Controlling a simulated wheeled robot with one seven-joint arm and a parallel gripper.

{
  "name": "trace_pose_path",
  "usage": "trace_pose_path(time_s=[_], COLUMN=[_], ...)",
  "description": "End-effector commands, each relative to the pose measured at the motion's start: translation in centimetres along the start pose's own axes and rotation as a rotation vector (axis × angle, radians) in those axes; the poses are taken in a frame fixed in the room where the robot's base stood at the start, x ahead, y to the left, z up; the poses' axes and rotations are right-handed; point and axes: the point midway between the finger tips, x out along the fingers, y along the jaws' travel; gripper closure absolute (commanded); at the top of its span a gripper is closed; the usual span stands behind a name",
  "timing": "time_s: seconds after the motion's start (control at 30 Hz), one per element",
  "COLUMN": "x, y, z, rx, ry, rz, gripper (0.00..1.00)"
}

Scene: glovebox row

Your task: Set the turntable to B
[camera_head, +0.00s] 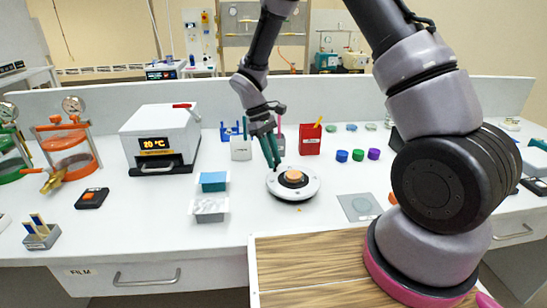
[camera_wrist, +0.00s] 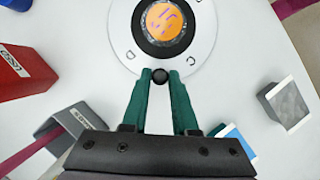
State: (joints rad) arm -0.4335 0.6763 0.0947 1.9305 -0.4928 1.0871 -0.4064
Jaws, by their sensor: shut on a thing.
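The turntable (camera_head: 294,184) is a white round disc on the bench, with an orange round piece (camera_head: 293,175) on a dark hub at its middle. In the wrist view the disc (camera_wrist: 205,40) fills the top, with the orange piece (camera_wrist: 166,22) showing purple marks. A small black knob (camera_wrist: 160,76) stands at the disc's near rim. My gripper (camera_wrist: 160,78) has its green fingertips shut on this knob. In the head view my gripper (camera_head: 271,152) reaches the turntable's back-left rim.
A red holder (camera_head: 310,138) and a grey holder (camera_head: 241,149) stand behind the turntable. A white heater (camera_head: 160,137) stands further left.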

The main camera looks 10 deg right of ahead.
Motion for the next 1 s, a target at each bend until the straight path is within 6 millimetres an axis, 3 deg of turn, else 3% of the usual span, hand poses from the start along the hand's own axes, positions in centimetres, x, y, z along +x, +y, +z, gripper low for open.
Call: trace_pose_path(time_s=[0.37, 0.4, 0.47, 0.5, 0.83, 1.0], x=[-0.1, -0.1, -0.1, -0.1, -0.3, -2.4], y=[0.0, 0.0, 0.0, 0.0, 0.0, 0.0], z=[-0.1, -0.1, -0.1, 0.0, 0.0, -0.1], rx=[-0.003, -0.003, -0.002, -0.002, -0.002, -0.001], ry=[0.003, 0.003, 0.002, 0.002, 0.002, 0.003], rz=[0.002, 0.002, 0.002, 0.002, 0.002, 0.003], gripper=[1.00, 0.69, 0.46, 0.44, 0.44, 0.44])
